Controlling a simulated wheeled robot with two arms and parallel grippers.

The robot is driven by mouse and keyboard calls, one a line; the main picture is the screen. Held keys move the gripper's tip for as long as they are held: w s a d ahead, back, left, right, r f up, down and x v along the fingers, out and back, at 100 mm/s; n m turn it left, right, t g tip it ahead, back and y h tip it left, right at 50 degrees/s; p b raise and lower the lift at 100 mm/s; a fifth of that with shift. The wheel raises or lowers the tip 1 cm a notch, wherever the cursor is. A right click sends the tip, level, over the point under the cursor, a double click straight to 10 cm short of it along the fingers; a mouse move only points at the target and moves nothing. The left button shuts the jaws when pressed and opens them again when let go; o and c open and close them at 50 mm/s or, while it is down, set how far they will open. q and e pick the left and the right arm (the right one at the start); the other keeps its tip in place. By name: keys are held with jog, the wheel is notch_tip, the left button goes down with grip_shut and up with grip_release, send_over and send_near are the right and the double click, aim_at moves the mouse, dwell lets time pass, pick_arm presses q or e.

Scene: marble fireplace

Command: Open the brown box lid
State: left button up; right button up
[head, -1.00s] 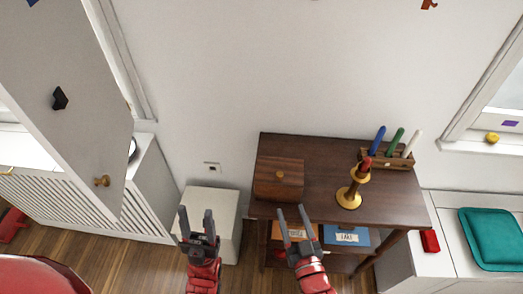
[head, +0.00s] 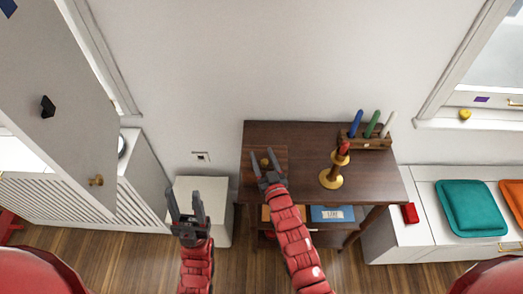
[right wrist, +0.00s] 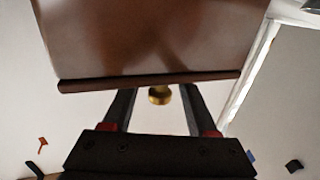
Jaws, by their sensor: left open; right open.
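The brown wooden box (head: 248,177) sits at the left end of the dark table, partly hidden behind my right gripper. Its small gold knob (head: 265,162) shows between the fingers. My right gripper (head: 267,153) is open, with one finger on each side of the knob. In the right wrist view the knob (right wrist: 159,96) lies between the open fingers, below the edge of a brown wooden surface (right wrist: 150,40). I cannot tell whether the fingers touch the knob. The lid looks shut. My left gripper (head: 184,195) is open and empty, in front of the white cabinet.
On the dark table (head: 300,135) stand a gold candlestick (head: 331,179) with a red candle and a rack (head: 362,143) with blue, green and white candles. A white cabinet (head: 216,190) stands left of the table. An open white door (head: 60,100) is at the left.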

jog(key=shift+w+a+r, duration=0.1)
jog(key=shift+w+a, duration=0.05)
jog(key=shift+w, duration=0.45)
grip_shut()
dwell(1.1)
